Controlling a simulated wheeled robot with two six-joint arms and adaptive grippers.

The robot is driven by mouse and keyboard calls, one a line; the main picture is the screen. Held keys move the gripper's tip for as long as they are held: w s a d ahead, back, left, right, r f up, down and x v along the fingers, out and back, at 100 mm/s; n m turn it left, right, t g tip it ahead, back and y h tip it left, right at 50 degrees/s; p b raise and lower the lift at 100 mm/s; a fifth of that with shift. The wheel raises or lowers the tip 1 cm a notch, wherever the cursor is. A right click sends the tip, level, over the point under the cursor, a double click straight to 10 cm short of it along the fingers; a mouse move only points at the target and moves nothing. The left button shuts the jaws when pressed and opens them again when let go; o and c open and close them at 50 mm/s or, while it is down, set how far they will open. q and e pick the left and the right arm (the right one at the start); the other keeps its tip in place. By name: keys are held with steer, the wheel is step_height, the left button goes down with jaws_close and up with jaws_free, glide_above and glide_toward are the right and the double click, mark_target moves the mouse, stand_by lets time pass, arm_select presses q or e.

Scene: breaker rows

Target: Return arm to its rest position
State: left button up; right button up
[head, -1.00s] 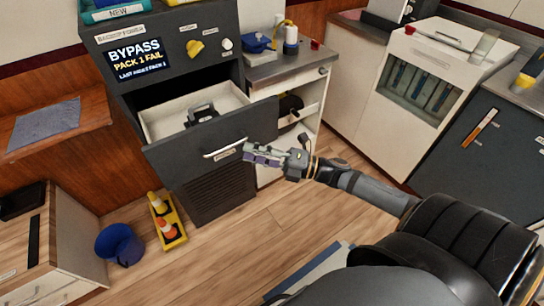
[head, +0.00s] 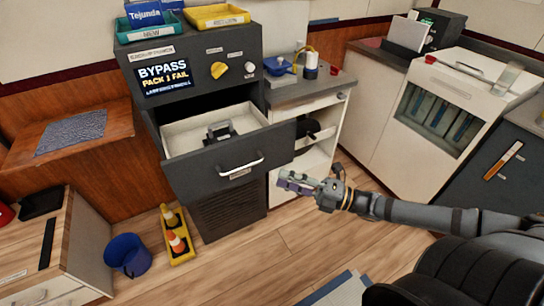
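My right arm (head: 425,214) reaches in from the right edge. Its gripper (head: 291,182) points left, in front of the cabinet and to the lower right of the open drawer's handle (head: 241,165). A visible gap separates the gripper from the handle in the picture. I see nothing held in it, but its fingers are too small and foreshortened to tell open from shut. The dark drawer (head: 190,178) is pulled out and holds a black device (head: 221,132). My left gripper is out of view.
The bypass cabinet's screen (head: 164,77) reads "BYPASS PACK 1 FAIL". A white shelf unit (head: 288,185) stands behind the gripper. A blue bucket (head: 127,257) and a yellow tray with small cones (head: 181,250) are on the floor at left. Open wooden floor (head: 270,255) lies below the gripper.

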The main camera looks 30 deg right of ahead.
steer(key=d+f+m+t+h+p, duration=0.1)
steer(key=d+f+m+h+p, duration=0.4)
steer(key=d+f+m+h, duration=1.2)
steer(key=s+d+f+m+g+p, duration=0.1)
steer(key=s+d+f+m+g, duration=0.2)
steer(key=f, duration=0.4)
steer(key=s+d+f+g+p, duration=0.1)
steer(key=s+d+f+p, duration=0.15)
steer(key=s+f, duration=0.35)
steer(key=s+a+f+m+g+p, duration=0.1)
steer(key=s+a+f+m+g, duration=0.3)
steer(key=s+a+f, duration=0.4)
steer(key=s+a+f+m+g+y+p, duration=0.1)
steer(key=s+a+f+m+g, duration=0.4)
steer(key=s+a+f, duration=0.4)
steer(key=s+a, duration=0.1)
steer(key=s, duration=0.5)
steer(key=shift+s+a+f+y+p, duration=0.2)
steer(key=shift+s+a+y+p, duration=0.1)
steer(key=shift+p, duration=0.05)
